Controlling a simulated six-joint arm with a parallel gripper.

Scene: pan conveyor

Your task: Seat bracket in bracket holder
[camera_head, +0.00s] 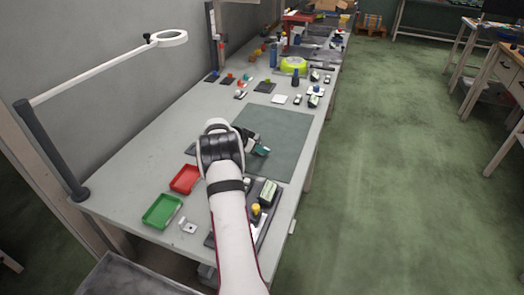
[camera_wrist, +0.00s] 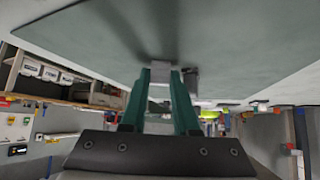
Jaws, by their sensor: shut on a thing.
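My gripper (camera_head: 262,150) is over the dark green mat (camera_head: 285,125), with its teal fingers pointing right in the head view. In the wrist view my gripper (camera_wrist: 160,78) is shut on a small pale grey piece, which I take to be the bracket (camera_wrist: 159,74). The bracket's full shape is hidden by the fingers, and my arm hides part of the bench in the head view. A small dark-and-grey block (camera_wrist: 190,82) shows just beside the right fingertip in the wrist view. I cannot tell which thing is the bracket holder.
A red bin (camera_head: 185,179) and a green bin (camera_head: 162,211) stand left of my arm. A small light grey part (camera_head: 187,227) lies by the green bin. A dark tray (camera_head: 270,212) with several items is right of my arm. Several small items stand beyond the mat.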

